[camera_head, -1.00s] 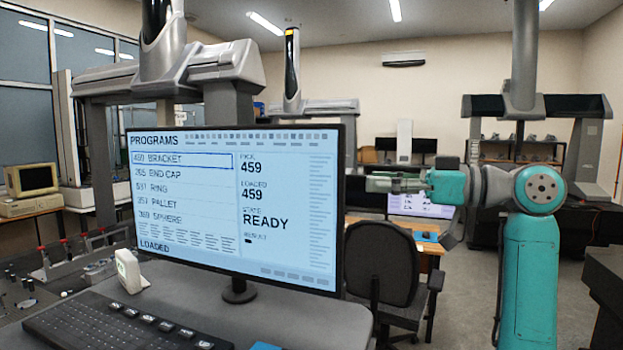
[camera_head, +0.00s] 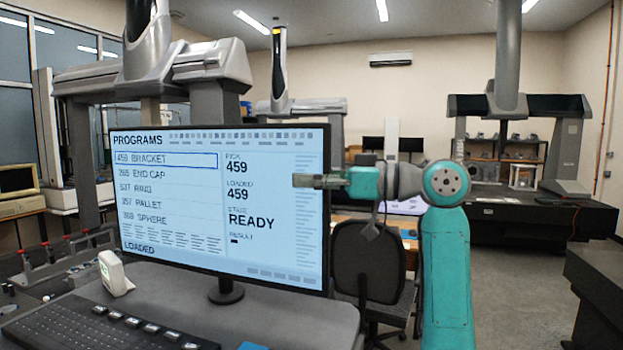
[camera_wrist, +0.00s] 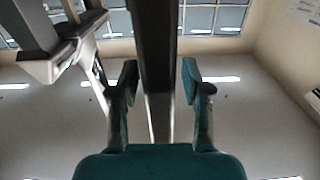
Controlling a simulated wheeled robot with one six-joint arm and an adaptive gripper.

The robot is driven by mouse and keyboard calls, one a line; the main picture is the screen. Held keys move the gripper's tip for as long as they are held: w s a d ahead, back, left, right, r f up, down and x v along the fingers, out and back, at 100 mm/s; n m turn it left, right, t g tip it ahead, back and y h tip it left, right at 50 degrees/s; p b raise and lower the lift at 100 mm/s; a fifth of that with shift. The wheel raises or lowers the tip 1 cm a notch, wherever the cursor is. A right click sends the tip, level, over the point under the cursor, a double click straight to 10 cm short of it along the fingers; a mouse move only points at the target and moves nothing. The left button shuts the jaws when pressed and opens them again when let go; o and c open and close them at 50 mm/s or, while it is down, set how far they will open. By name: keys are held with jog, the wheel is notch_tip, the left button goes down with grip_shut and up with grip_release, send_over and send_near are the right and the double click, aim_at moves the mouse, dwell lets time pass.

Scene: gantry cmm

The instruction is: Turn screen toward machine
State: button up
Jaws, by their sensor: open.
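The screen (camera_head: 265,215) is a wide black-framed monitor on a round stand, showing a PROGRAMS list, 459 and READY. It faces my body camera, slightly angled. The gantry machine (camera_head: 150,75) stands behind it, at the left. My gripper (camera_head: 305,181) points left at the screen's right side; its fingertips overlap the right part of the display in the body view. In the wrist view my gripper (camera_wrist: 160,78) is open, with a dark upright bar between or beyond its fingers. I cannot tell whether that bar is the screen's edge, or whether anything touches.
The desk (camera_head: 290,325) carries a keyboard (camera_head: 90,325) and a small white device (camera_head: 114,272) left of the stand. An office chair (camera_head: 370,270) stands behind the desk, near my arm. Another gantry machine (camera_head: 530,105) is at the back right. Open floor lies at the right.

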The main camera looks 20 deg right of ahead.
grip_shut()
jog(key=s+a+m+t+h, duration=0.1)
jog(key=s+a, duration=0.4)
jog(key=a, duration=0.3)
jog(key=shift+a+t, duration=0.15)
jog(key=shift+t, duration=0.15)
grip_release()
jog(key=shift+a, duration=0.1)
jog(key=shift+w, duration=0.1)
